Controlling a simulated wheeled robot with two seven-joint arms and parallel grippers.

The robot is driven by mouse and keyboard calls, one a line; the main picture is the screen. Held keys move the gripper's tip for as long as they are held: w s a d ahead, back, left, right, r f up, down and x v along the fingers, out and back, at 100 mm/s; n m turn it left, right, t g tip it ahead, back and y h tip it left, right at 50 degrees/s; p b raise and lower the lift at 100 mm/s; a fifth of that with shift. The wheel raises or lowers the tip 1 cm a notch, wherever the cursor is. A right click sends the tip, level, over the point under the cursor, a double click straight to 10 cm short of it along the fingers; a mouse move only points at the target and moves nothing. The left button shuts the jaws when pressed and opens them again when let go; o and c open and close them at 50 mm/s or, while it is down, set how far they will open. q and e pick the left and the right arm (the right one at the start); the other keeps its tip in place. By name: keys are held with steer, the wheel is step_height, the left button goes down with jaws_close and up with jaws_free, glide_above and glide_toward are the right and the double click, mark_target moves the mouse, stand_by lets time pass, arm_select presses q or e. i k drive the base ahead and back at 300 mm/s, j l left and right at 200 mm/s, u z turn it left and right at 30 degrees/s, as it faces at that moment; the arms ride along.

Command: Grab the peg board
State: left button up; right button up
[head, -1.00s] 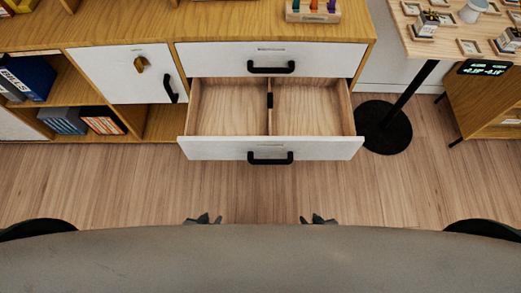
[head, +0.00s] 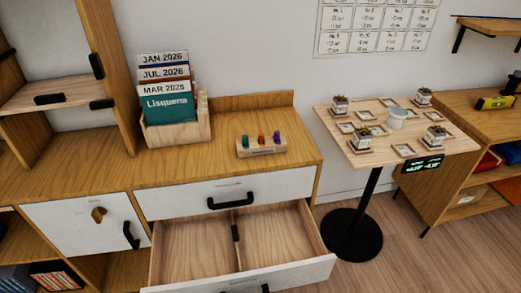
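The peg board (head: 262,151) is a small pale wooden block with a green, an orange and a purple peg standing in it. It sits on the wooden cabinet top, towards the right end, above the drawers. Nothing touches it. Neither of my grippers shows in the head view now.
The lower drawer (head: 283,238) is pulled out and empty, with a divider. The upper drawer (head: 186,201) is shut. A wooden file box (head: 178,134) stands left of the peg board. A round-footed table (head: 364,158) with several small potted plants stands at right.

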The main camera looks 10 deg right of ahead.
mark_target(253, 149)
steer(key=k+l, duration=0.15)
steer(key=l, duration=0.25)
steer(key=k+l, duration=0.15)
steer(key=l, duration=0.25)
steer(key=k+l, duration=0.15)
steer(key=l, duration=0.25)
steer(key=k+l, duration=0.15)
steer(key=l, duration=0.25)
steer(key=u, duration=0.05)
